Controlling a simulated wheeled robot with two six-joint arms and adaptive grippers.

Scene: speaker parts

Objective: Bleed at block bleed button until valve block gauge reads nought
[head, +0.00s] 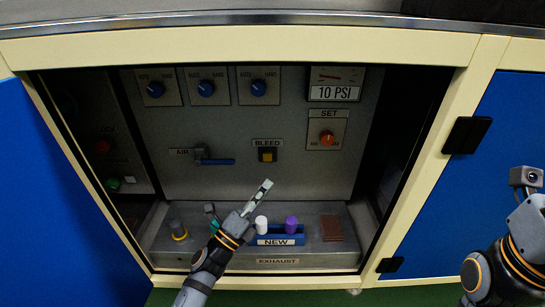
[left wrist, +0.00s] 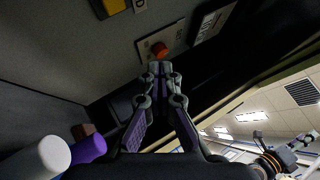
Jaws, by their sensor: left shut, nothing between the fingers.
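The bleed button (head: 267,155) is a yellow square on a dark mount under the BLEED label, on the cabinet's back panel. Its edge also shows at the top of the left wrist view (left wrist: 110,7). The valve block gauge (head: 337,75) is at the panel's upper right, and the plate below it reads 10 PSI. My left gripper (head: 265,184) is shut and empty, below the bleed button and apart from it. In the left wrist view its closed fingertips (left wrist: 160,68) appear below the orange set knob (left wrist: 159,49). My right arm is at the right edge; its fingers are not visible.
Blue selector knobs (head: 206,88) line the panel top. The air valve's blue lever (head: 218,161) lies left of the bleed button. A blue NEW tray (head: 262,240) with white and purple pieces stands below. Cream cabinet frame and blue doors (head: 490,170) bound the opening.

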